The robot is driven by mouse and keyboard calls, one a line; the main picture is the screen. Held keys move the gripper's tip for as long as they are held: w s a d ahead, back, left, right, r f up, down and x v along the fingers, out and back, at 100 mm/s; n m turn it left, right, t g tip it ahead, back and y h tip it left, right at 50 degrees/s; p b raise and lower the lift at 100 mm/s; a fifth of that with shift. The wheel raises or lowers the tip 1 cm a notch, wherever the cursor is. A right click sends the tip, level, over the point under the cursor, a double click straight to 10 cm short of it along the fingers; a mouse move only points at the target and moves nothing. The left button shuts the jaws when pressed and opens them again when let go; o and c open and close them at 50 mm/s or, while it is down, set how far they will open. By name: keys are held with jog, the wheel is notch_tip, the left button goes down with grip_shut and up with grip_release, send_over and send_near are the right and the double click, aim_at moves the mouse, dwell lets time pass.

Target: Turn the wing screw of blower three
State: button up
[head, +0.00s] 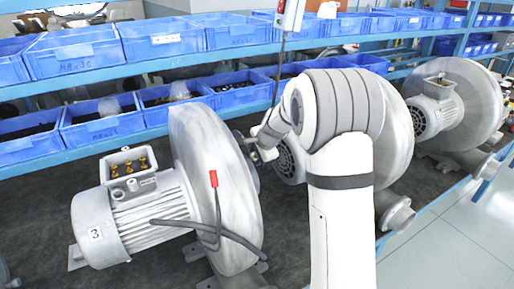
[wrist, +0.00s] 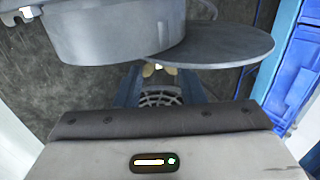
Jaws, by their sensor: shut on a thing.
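Blower three (head: 130,215), a grey motor marked 3 with a large round housing (head: 215,190), stands on the bench at the left in the head view. My gripper (head: 256,150) is behind the right edge of that housing, partly hidden by it and by my arm. In the wrist view my gripper (wrist: 158,72) has its blue fingers shut on the small pale brass wing screw (wrist: 149,71), just under the edge of a flat grey disc (wrist: 215,48). Most of the screw is hidden by the fingers.
Another blower (head: 287,162) stands behind my arm, and a further one (head: 436,105) is at the right. Blue bins (head: 75,50) fill the shelves behind. A black cable with a red end (head: 213,180) lies against blower three. A grey cylindrical part (wrist: 115,30) sits close above my fingers.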

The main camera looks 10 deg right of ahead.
jog(key=shift+w+g+h+p, duration=0.1)
jog(key=shift+g+h+p, duration=0.25)
jog(key=shift+g, duration=0.55)
jog(key=o, duration=1)
jog(key=shift+r, duration=0.15)
jog(key=b+v, duration=0.2)
jog(key=v, duration=0.5)
jog(key=shift+r, duration=0.3)
